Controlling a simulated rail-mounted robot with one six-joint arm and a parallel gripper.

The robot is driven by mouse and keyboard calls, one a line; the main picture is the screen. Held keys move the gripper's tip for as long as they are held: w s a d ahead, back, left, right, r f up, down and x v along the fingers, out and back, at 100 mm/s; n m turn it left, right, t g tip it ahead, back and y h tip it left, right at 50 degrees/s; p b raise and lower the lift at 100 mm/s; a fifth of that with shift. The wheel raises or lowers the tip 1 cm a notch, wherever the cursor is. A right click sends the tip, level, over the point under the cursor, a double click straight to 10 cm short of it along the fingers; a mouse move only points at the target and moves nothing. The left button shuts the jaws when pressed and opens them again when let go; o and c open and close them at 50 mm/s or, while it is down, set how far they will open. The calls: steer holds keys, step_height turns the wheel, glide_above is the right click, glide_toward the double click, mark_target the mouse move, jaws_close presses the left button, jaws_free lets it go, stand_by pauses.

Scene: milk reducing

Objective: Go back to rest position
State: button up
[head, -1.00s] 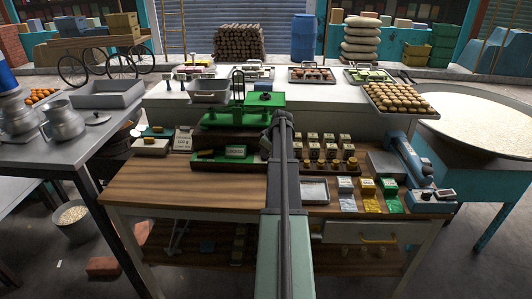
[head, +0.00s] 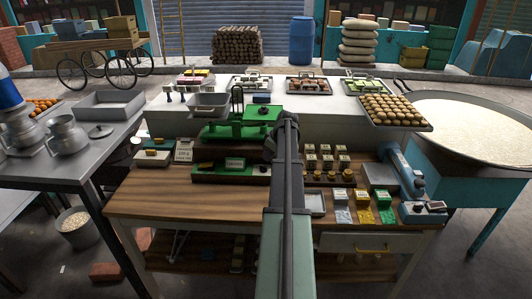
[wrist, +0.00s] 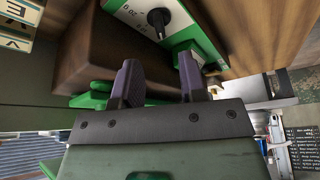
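My gripper shows in the wrist view (wrist: 160,80) with two dark fingers apart and nothing between them. Behind the fingers are a brown block (wrist: 95,50) and a green-and-white panel with a black knob (wrist: 158,20). In the head view my arm reaches forward over the middle of the wooden table (head: 160,200), and its fingertips are hidden behind the arm. The green scale (head: 235,130) stands just left of the arm's far end.
Small labelled boxes and brass weights (head: 325,165) stand right of my arm, with coloured packets (head: 365,215) in front. A blue device (head: 405,175) is at the table's right end. A large round pan (head: 470,125) stands further right. The table's left front is clear.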

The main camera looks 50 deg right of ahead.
steer(key=p+v, duration=0.1)
steer(key=v, duration=0.2)
steer(key=shift+s+r, duration=0.1)
steer(key=shift+r, duration=0.05)
steer(key=s+a+f+g+b, duration=0.1)
steer(key=a+f+g, duration=0.1)
steer(key=a, duration=2.8)
steer(key=s+a+f+g+b, duration=0.1)
steer(key=a+f+g+b, duration=0.1)
steer(key=a, duration=2.8)
steer(key=shift+f+m, duration=0.4)
steer(key=shift+f, duration=0.2)
